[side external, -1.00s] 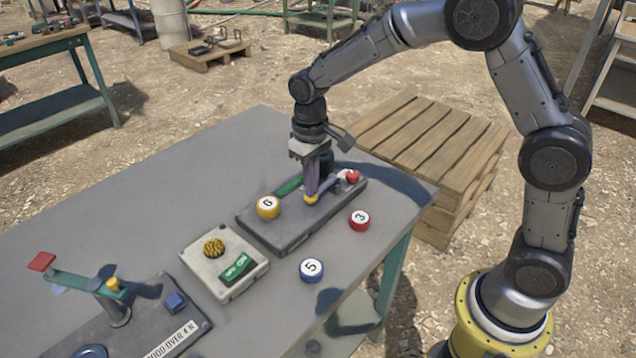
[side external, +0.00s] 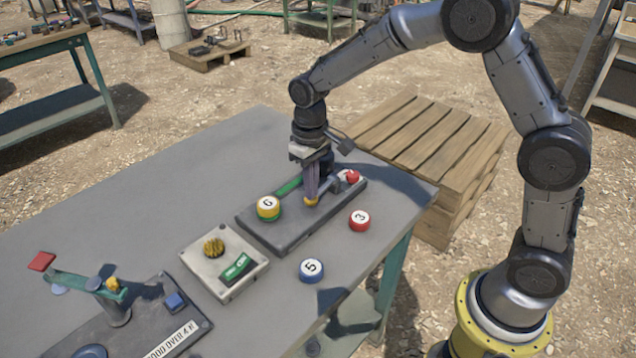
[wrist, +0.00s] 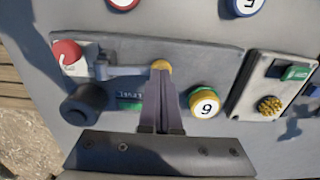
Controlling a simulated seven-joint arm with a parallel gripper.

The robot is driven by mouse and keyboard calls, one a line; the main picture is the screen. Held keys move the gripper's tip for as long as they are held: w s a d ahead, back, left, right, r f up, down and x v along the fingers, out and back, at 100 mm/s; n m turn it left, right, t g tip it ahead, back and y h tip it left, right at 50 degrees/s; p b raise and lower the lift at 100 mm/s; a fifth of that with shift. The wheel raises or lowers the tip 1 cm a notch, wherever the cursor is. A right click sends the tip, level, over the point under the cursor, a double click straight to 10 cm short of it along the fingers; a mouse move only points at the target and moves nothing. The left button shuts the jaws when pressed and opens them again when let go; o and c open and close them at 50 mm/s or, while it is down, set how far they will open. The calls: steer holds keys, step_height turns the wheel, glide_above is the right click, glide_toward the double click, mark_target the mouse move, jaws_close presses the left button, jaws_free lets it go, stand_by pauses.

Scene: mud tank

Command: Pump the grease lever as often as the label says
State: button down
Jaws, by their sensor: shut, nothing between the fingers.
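The lever stands on a long dark plate (side external: 278,238); its grey arm (wrist: 128,70) ends in a yellow-orange knob (wrist: 161,67). In the side view the yellow knob (side external: 311,201) is low over the plate. My gripper (side external: 311,196) is shut and empty, fingers pointing down, with its tips at the knob; the wrist view also shows the fingertips (wrist: 160,76) there. I cannot tell whether they press on it. A red part (wrist: 68,52) with small pale marks and a dark cylinder (wrist: 85,103) are at the lever's other end. A green strip (wrist: 130,105) carries lettering too small to read surely.
A red disc marked 3 (side external: 359,220) and a blue disc marked 5 (side external: 311,270) lie on the grey table (side external: 130,200). A switch box (side external: 210,265) and a red-flagged device (side external: 118,310) stand left.

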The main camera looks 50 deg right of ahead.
steer(key=shift+r, duration=1.65)
steer(key=shift+f, duration=0.1)
steer(key=shift+f, duration=1.55)
steer(key=shift+r, duration=1.65)
